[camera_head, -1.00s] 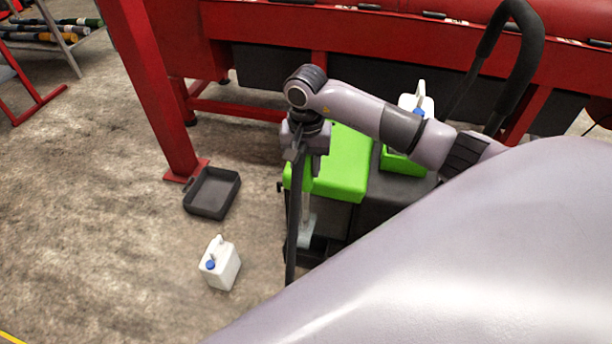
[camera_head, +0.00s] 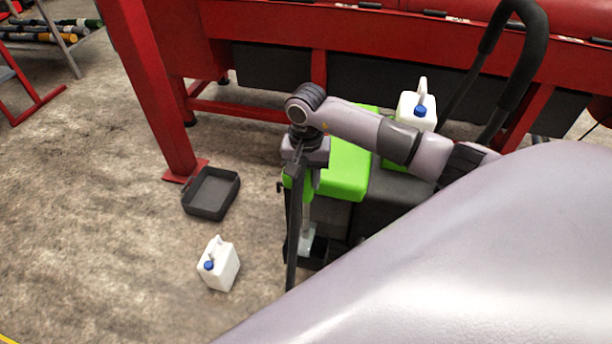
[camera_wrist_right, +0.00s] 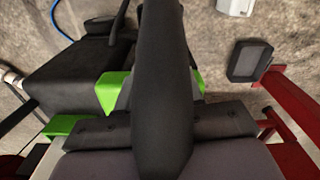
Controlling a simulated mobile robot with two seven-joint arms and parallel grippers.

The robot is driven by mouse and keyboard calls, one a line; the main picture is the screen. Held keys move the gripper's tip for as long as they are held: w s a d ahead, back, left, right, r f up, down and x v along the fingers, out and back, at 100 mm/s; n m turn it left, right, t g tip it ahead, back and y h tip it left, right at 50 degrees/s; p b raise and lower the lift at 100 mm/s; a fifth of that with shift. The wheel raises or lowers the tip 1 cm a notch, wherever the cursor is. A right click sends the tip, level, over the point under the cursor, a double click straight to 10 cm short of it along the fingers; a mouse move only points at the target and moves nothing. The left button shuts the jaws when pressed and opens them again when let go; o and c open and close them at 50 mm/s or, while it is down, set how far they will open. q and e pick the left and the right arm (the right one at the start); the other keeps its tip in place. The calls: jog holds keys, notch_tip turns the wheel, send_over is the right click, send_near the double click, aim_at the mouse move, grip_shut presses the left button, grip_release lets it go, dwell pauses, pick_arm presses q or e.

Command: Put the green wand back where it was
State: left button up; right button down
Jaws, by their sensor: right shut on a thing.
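My right gripper (camera_head: 300,178) is shut on the wand (camera_head: 294,235), beside the left end of the green-topped cart (camera_head: 345,172). The wand shows as a long dark rod, hanging nearly upright from the gripper down toward the floor. A green patch shows close to the jaws; I cannot tell whether it belongs to the wand or the cart. In the right wrist view a large black shape (camera_wrist_right: 162,95) fills the middle and hides what is behind it. The wand's holding place cannot be made out. My left gripper is not in view.
A white jug (camera_head: 416,110) stands on the cart near its black handle (camera_head: 526,70). Another white jug (camera_head: 219,265) and a dark tray (camera_head: 211,193) are on the floor to the left. A red frame (camera_head: 160,100) stands behind. The left floor is mostly clear.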

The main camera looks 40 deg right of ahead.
jog(key=c, duration=0.7)
grip_release()
jog(key=shift+c, duration=0.2)
jog(key=shift+r, duration=0.15)
